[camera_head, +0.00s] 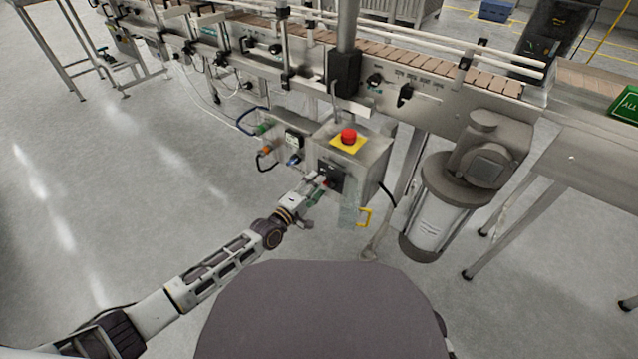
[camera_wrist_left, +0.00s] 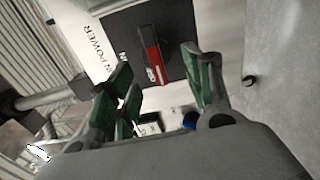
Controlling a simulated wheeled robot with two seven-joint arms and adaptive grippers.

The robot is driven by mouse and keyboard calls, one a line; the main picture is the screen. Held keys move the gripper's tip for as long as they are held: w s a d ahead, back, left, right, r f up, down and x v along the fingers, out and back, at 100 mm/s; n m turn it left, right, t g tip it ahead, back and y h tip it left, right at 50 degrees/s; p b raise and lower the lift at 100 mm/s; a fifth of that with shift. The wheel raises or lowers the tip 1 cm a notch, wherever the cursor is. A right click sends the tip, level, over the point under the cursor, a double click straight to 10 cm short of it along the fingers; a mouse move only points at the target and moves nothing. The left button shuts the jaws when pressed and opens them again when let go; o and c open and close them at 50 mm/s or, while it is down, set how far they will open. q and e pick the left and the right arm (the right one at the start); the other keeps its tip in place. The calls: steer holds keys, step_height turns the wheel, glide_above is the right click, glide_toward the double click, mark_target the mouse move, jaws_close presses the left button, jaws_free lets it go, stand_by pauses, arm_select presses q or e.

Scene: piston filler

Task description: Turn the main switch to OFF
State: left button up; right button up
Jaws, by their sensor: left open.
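The main switch is a black plate with a red-edged handle (camera_wrist_left: 153,62) on the front of a grey control box (camera_head: 362,155). In the left wrist view the handle lies nearly along the picture's vertical, slightly tilted, beside lettering that includes "POWER". My left gripper (camera_wrist_left: 160,88) is open, with one green-padded finger on each side of the handle and gaps between. In the head view the left gripper (camera_head: 316,188) is close in front of the black switch plate (camera_head: 331,174) and partly covers it. Whether the fingertips touch the plate is unclear. My right gripper is not in view.
A red emergency button (camera_head: 348,136) on a yellow plate sits on top of the box. A yellow padlock-like piece (camera_head: 365,217) is at the box's lower right. A motor (camera_head: 440,205) stands further right, under the conveyor (camera_head: 420,67). The floor at left is clear.

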arm_select(q)
steer(key=v, duration=0.9)
stand_by(0.8)
